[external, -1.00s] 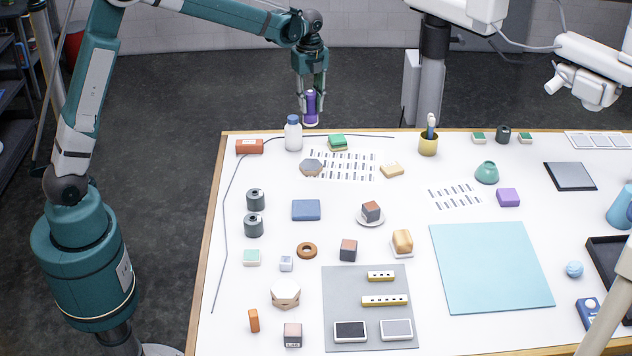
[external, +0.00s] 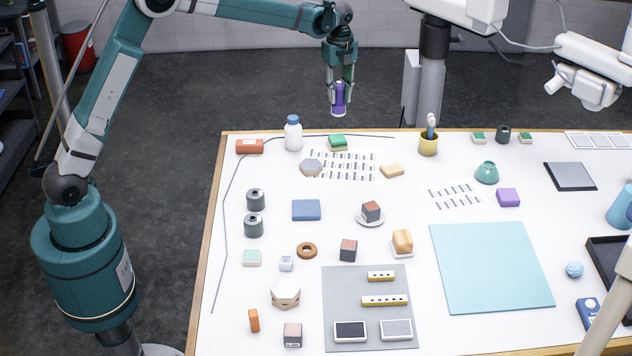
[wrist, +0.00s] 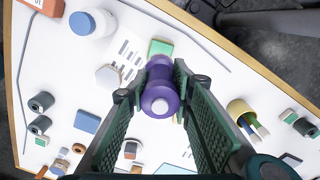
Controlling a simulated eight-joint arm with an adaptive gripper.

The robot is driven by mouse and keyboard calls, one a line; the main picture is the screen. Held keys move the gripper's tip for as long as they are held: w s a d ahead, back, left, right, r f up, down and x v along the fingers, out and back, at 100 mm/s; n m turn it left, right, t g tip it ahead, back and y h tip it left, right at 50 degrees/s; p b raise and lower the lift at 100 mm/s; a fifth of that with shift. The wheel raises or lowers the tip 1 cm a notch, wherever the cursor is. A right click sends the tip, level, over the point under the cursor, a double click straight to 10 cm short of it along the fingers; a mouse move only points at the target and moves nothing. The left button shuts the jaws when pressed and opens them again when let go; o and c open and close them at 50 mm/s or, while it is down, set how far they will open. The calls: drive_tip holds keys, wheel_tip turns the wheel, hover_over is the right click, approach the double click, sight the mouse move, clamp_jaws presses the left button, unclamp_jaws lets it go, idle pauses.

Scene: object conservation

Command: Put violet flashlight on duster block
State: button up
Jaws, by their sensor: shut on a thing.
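My gripper (external: 340,84) is shut on the violet flashlight (external: 338,101) and holds it upright in the air above the table's far edge. In the wrist view, the flashlight (wrist: 160,92) sits between the two green fingers. I cannot tell for sure which item is the duster block. Candidates are a green-topped block with a pale yellowish base (external: 337,142), a tan block (external: 391,170) and a blue block (external: 306,210), all lying flat on the table with nothing on top.
A white bottle with a blue cap (external: 293,134) and an orange block (external: 250,146) stand at the far left. A yellow cup with brushes (external: 428,145) stands to the right. A grey hexagonal piece (external: 311,167) lies near the printed sheet. Several small items crowd the table (external: 330,275).

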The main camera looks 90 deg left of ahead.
sight(338, 109)
drive_tip(key=shift+f, duration=0.1)
drive_tip(key=shift+f, duration=3.05)
drive_tip(key=shift+f, duration=0.1)
drive_tip(key=shift+f+p, duration=0.35)
drive_tip(key=shift+f, duration=1.4)
drive_tip(key=shift+f, duration=0.2)
drive_tip(key=o, duration=0.9)
drive_tip(key=shift+o, duration=0.2)
drive_tip(key=shift+r, duration=0.15)
wheel_tip(338, 109, up, 12)
drive_tip(key=shift+r+b, duration=0.1)
drive_tip(key=shift+b, duration=0.2)
